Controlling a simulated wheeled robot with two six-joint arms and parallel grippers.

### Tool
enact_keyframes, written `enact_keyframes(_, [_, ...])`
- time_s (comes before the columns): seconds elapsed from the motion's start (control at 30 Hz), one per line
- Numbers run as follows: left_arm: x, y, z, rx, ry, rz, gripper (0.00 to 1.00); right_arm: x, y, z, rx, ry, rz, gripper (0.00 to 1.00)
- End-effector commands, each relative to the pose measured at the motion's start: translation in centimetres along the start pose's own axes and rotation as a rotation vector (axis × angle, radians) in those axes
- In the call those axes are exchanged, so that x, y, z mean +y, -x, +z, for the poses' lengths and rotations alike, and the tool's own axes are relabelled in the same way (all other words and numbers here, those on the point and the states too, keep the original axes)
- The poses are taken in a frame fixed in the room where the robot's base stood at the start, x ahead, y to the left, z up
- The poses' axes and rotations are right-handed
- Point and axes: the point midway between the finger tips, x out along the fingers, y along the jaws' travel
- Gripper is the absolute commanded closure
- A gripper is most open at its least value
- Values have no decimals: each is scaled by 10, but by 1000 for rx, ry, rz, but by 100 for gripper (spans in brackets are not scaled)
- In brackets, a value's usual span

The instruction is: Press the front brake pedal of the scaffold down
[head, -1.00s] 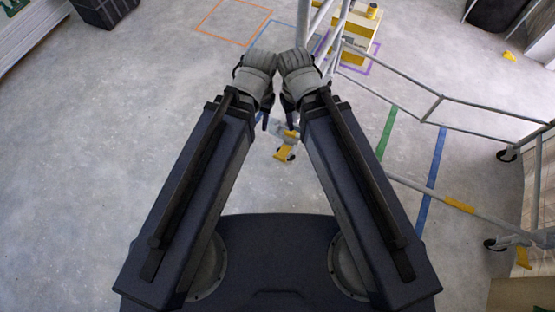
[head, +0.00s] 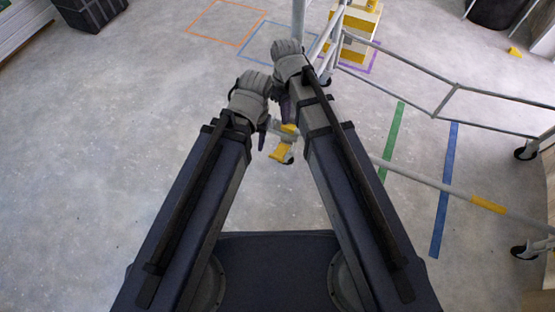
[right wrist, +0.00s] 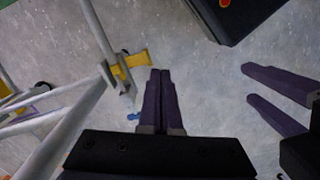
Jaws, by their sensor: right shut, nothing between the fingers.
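The scaffold (head: 432,183) is a frame of pale grey tubes on casters, right of centre in the head view. Its yellow brake pedal (head: 281,153) shows between my forearms, at a near caster; it also shows in the right wrist view (right wrist: 134,59). My right gripper (head: 284,110) is partly hidden by its wrist in the head view. In the right wrist view its fingers (right wrist: 160,72) are shut and empty, with their tips just beside the pedal; contact cannot be told. My left gripper (head: 262,138) is left of the pedal. In the right wrist view its fingers (right wrist: 247,83) are apart and empty.
Other scaffold casters (head: 526,153) stand at the right. A yellow and white box (head: 360,38) stands behind the upright tubes. A dark crate (head: 90,12) is at the far left. Coloured tape marks the floor; the floor at left is clear.

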Motion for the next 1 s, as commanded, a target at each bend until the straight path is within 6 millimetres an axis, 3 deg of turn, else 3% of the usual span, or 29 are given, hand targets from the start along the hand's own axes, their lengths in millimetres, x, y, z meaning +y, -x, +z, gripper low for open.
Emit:
enact_keyframes(0.03, [3,-27,-2,0,-1,0,50,6,-26,-10,1,22,-8,100])
enact_keyframes(0.6, [15,-162,-10,2,-6,-3,50,49,-152,-74,23,299,-89,100])
enact_keyframes(0.8, [18,-188,-11,2,-7,-3,50,59,-177,-86,33,365,-108,100])
enact_keyframes(1.0, [19,-198,-12,2,-7,-3,50,63,-186,-92,37,395,-116,100])
